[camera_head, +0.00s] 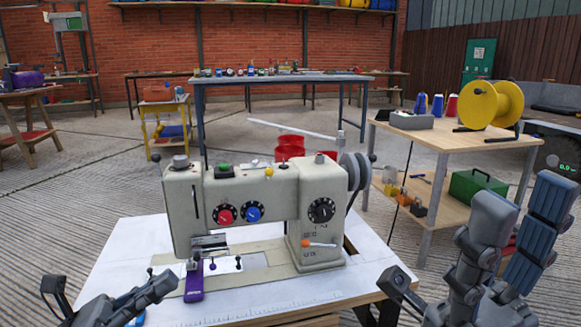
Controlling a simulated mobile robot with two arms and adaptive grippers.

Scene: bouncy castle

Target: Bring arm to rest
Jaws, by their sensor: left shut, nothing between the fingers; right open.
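My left gripper (160,285) shows at the lower left, low over the left front of the white table. Its fingers are together with nothing between them, and their tips are close to the purple part (194,284) below the sewing machine's head. I cannot tell whether they touch it. My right gripper (523,197) is at the right edge, with its fingers apart, pointing up and empty. It is right of the table, in front of the wooden workbench. The rest of both arms is mostly out of view.
A cream sewing machine (265,190) with several knobs stands on the white table (125,250). The wooden workbench (450,140) behind on the right holds a yellow spool (480,103) and a green box (478,186) on its shelf. Red buckets (289,144) stand behind the machine.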

